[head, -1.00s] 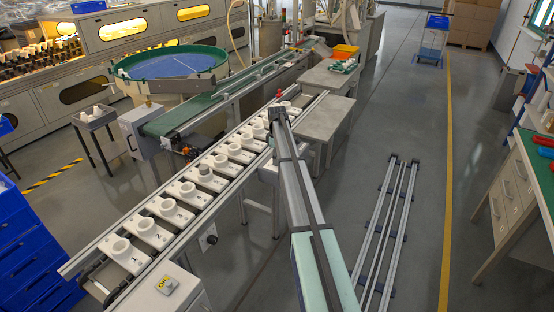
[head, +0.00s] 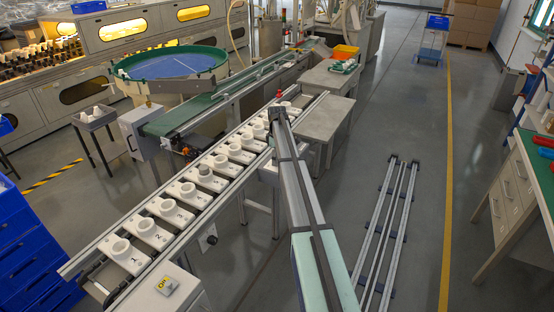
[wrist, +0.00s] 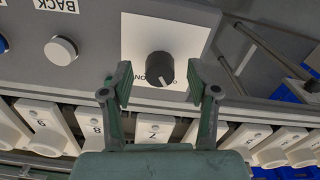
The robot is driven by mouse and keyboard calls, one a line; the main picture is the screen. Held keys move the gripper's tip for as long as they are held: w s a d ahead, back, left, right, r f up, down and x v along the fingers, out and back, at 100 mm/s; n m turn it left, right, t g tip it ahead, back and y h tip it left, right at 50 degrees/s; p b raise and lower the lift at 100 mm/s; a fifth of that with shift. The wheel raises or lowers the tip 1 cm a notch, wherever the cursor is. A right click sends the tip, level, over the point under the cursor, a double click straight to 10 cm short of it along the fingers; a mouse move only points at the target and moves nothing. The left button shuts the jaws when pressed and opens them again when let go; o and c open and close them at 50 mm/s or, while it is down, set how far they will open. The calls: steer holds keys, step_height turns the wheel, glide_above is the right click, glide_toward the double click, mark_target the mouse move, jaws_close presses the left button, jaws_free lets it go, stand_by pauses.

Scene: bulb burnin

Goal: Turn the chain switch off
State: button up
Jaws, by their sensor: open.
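A dark round knob (wrist: 160,68) with a white pointer mark sits on a white plate (wrist: 135,35) in the wrist view. The letters "ON" and a small mark are printed by its lower edge, partly covered by the knob. Which mark the pointer meets is hard to tell. My gripper (wrist: 158,77) is open, with one finger on each side of the knob and a gap to it on both sides. In the head view my arm reaches away over the chain line, and the fingers cannot be made out.
Numbered white carriers (wrist: 153,131) run along the chain below the panel. A white button (wrist: 61,48) labelled "BACK" is left of the plate.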

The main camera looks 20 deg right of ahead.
step_height(320, 180, up, 12)
steer(key=shift+f, duration=0.15)
stand_by(0.3)
steer(key=s+a+f+m, duration=0.5)
steer(key=s+a+f, duration=1.35)
steer(key=s, duration=0.25)
steer(key=s+a+f+m, duration=0.2)
steer(key=s+a+f, duration=0.25)
steer(key=s, duration=0.65)
steer(key=s+a+f+m, duration=0.3)
steer(key=s+a, duration=0.3)
steer(key=s, duration=0.5)
steer(key=s+f+g, duration=0.3)
steer(key=s+f, duration=0.6)
steer(key=s, duration=0.5)
steer(key=s+f+g, duration=0.3)
steer(key=s+f, duration=0.6)
steer(key=s, duration=0.6)
steer(key=shift+s+f+g, duration=0.2)
steer(key=shift+g, duration=0.2)
